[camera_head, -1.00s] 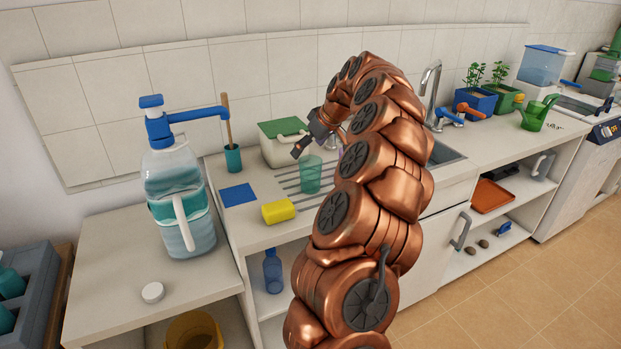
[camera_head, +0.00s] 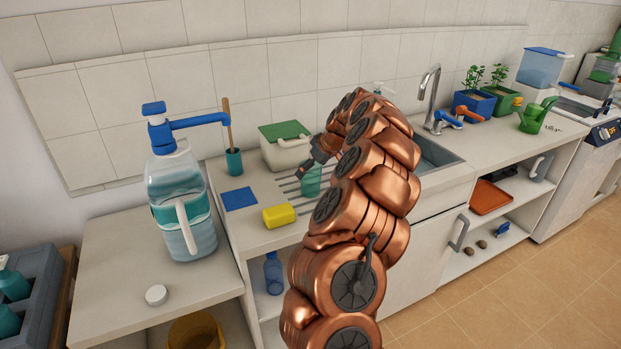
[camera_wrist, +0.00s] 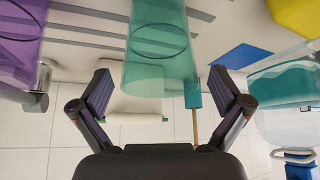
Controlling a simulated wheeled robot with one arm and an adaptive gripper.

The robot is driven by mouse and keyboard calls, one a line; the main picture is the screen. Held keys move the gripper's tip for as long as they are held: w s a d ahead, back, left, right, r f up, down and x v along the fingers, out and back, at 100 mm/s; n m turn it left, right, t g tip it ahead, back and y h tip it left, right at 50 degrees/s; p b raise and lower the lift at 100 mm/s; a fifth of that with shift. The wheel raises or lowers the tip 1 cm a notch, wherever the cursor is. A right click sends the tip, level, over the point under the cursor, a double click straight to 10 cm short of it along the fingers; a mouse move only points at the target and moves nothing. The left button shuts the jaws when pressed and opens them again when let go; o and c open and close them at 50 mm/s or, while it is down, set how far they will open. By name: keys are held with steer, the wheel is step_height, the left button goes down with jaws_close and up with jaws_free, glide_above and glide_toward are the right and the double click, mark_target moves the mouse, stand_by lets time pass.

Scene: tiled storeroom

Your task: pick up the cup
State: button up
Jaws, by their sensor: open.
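A translucent green cup (camera_head: 311,184) stands on the grooved drainer part of the counter, partly behind my arm. In the wrist view the cup (camera_wrist: 158,45) fills the top middle, its lower end in the picture reaching between the fingertips. My gripper (camera_head: 304,169) is at the cup, one dark finger showing at its upper left. The wrist view shows my gripper (camera_wrist: 163,90) open, with a finger on each side of the cup and a gap on both sides. A translucent purple vessel (camera_wrist: 20,45) is at the left of the wrist view.
A yellow sponge (camera_head: 279,216) and blue cloth (camera_head: 239,199) lie left of the cup. A white container with a green lid (camera_head: 285,145) and a teal brush holder (camera_head: 234,162) stand behind. A large water jug (camera_head: 181,210) is further left.

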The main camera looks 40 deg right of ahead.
steer(key=shift+w+f, duration=0.25)
steer(key=shift+f, duration=0.1)
steer(key=shift+c, duration=0.2)
steer(key=c, duration=1)
steer(key=shift+r, duration=0.15)
